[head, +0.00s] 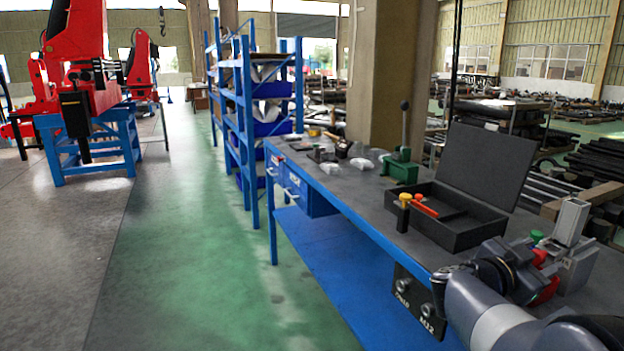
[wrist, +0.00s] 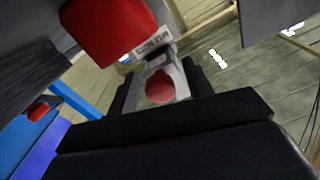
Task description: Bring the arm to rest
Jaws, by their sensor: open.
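My arm (head: 485,312) reaches in from the bottom right of the head view, bent close over the near right end of the workbench. Its dark wrist is beside a grey metal block (head: 571,222) and red parts (head: 546,290); the head view does not clearly show the fingertips. In the wrist view my gripper (wrist: 160,78) has its dark fingers apart. A red round knob (wrist: 160,88) on a light grey labelled part (wrist: 153,45) appears between them, and I cannot tell how far away it is. A large red rounded part (wrist: 108,28) is close above. I see nothing held.
The workbench (head: 345,183) carries an open black case (head: 470,222), a yellow-topped item (head: 404,203) and a green lever tool (head: 401,168). A blue shelf rack (head: 240,100) stands behind. Red cranes (head: 85,60) on a blue stand are far left. The green floor (head: 215,240) is clear.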

